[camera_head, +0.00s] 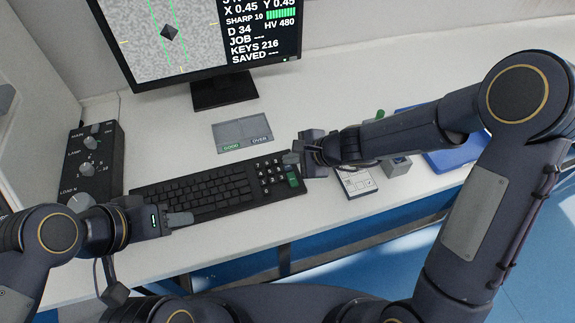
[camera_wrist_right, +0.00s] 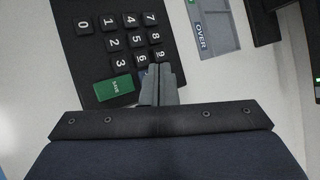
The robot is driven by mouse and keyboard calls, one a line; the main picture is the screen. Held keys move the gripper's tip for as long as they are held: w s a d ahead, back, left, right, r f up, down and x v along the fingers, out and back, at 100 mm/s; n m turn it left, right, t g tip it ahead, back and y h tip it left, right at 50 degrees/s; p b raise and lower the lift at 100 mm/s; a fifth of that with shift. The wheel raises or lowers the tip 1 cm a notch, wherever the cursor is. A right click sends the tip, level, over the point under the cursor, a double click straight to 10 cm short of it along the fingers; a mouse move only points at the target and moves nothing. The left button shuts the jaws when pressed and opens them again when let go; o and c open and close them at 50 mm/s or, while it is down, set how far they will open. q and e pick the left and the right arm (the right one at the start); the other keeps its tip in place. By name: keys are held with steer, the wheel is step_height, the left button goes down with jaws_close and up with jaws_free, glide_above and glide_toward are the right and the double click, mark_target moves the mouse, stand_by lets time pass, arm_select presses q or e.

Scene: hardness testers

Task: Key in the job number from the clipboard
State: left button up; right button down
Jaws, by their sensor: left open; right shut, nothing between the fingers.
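The black keyboard (camera_head: 205,192) lies on the bench; its number pad (camera_head: 268,172) is at the right end, with a green SAVE key (camera_wrist_right: 115,88). My right gripper (camera_wrist_right: 160,70) is shut and empty, its tips at the edge of the 9 key (camera_wrist_right: 160,55), close to the 6; I cannot tell if they touch. In the head view my right gripper (camera_head: 293,158) hangs over the pad's right side. The monitor (camera_head: 205,40) reads "JOB ---", "KEYS 216", "SAVED ---". A small clipboard sheet (camera_head: 358,182) lies right of the pad; its print is unreadable. My left gripper (camera_head: 180,219) is open at the keyboard's left front.
A grey plate (camera_head: 243,128) marked GOOD and OVER lies behind the pad. A black control box (camera_head: 92,165) with knobs stands at left. A small grey block (camera_head: 397,165) and a blue tray (camera_head: 450,160) are at right. The bench behind is largely clear.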

mark_target(292, 168)
steer(key=shift+f, duration=0.1)
steer(key=shift+f+b, duration=0.3)
steer(key=shift+b, duration=0.2)
steer(key=shift+f+b, duration=0.35)
steer(key=shift+b, duration=0.05)
stand_by(0.4)
steer(key=shift+r, duration=0.1)
steer(key=shift+r+p, duration=0.65)
steer(key=shift+r, duration=0.05)
step_height(292, 168, up, 5)
steer(key=p, duration=0.4)
steer(key=shift+p, duration=0.35)
